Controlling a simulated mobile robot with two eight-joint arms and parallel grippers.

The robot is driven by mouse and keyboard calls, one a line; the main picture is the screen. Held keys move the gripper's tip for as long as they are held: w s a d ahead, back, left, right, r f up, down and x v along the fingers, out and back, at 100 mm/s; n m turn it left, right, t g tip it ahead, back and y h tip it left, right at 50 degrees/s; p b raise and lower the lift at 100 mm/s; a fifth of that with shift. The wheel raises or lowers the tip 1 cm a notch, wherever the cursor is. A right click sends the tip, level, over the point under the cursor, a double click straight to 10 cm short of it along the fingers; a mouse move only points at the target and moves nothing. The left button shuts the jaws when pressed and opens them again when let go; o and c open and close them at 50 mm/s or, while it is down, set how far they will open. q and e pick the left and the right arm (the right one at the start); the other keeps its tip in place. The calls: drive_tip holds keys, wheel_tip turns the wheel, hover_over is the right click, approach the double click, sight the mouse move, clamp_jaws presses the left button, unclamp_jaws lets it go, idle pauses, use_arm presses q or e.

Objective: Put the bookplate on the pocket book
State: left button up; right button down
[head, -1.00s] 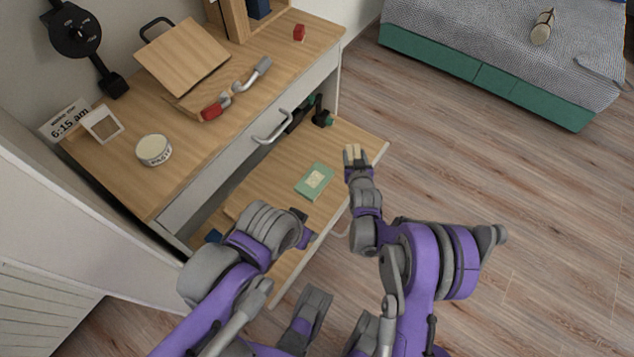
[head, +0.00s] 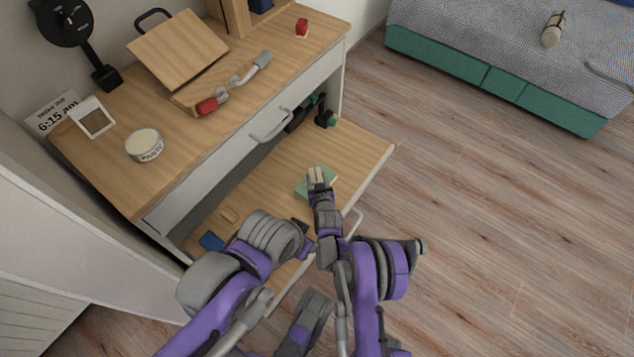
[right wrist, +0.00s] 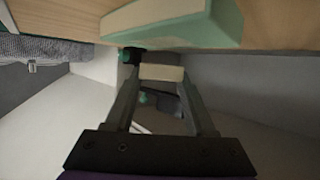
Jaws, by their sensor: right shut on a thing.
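The green pocket book (head: 302,187) lies on the pulled-out wooden board under the desk, partly hidden by my right gripper (head: 318,178). In the right wrist view the book (right wrist: 217,27) crosses the top of the picture. My right gripper (right wrist: 161,75) is shut on a small cream piece, which looks like the bookplate (right wrist: 162,72). In the head view the held piece is over or right at the book. Contact between them cannot be told. My left gripper (head: 301,232) is near the board's front edge, its fingers too hidden to read.
A blue item (head: 211,241) and a small wooden piece (head: 229,214) lie at the board's left. Dark and green objects (head: 325,117) stand at its back right. The desk top (head: 185,130) above overhangs the back and carries a round tin (head: 144,146).

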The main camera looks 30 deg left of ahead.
drive_tip(key=shift+f, duration=1.15)
drive_tip(key=shift+f+b, duration=0.2)
drive_tip(key=shift+b, duration=0.2)
drive_tip(key=shift+c, duration=1.2)
unclamp_jaws()
drive_tip(key=shift+r+p, duration=0.25)
drive_tip(key=shift+p, duration=0.05)
drive_tip(key=p+v, duration=0.1)
drive_tip(key=v, duration=1.1)
